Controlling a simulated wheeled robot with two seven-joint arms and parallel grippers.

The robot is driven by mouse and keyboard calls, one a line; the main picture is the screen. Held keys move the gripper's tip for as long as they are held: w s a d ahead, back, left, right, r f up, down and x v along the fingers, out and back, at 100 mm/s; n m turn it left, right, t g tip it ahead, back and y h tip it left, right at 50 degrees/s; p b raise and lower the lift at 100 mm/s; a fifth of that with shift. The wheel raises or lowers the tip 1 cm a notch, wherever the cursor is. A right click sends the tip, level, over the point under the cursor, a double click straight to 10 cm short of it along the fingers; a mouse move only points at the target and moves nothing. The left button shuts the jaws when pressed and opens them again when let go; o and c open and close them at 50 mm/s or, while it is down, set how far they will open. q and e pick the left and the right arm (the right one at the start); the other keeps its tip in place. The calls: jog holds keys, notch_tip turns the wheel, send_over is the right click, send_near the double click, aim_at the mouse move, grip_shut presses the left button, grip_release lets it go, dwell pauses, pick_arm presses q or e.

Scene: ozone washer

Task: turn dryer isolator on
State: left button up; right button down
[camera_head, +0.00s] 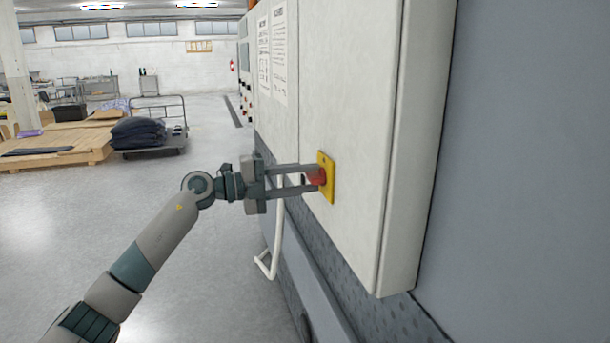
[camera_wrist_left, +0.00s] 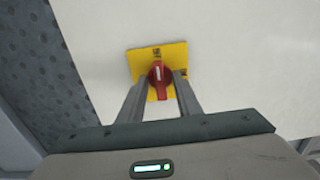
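The dryer isolator is a red rotary knob (camera_head: 317,177) on a yellow square plate (camera_head: 328,178), fixed to the side of a white cabinet. In the left wrist view the red knob (camera_wrist_left: 160,77) sits in the middle of the yellow plate (camera_wrist_left: 144,60), with a white mark on its face. My left gripper (camera_head: 314,180) reaches the knob from the left. In the left wrist view its fingers (camera_wrist_left: 161,84) lie on either side of the knob, with the tips at the plate. Whether they touch the knob I cannot tell. My right gripper is not in view.
The white cabinet (camera_head: 350,100) and its grey side (camera_head: 520,180) fill the right. A white bent pipe (camera_head: 270,262) stands below my left gripper. Open floor lies to the left, with a cart (camera_head: 155,148) and a wooden pallet (camera_head: 70,142) farther back.

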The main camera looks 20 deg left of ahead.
pick_arm(q)
grip_shut()
jog(key=shift+f, duration=0.1)
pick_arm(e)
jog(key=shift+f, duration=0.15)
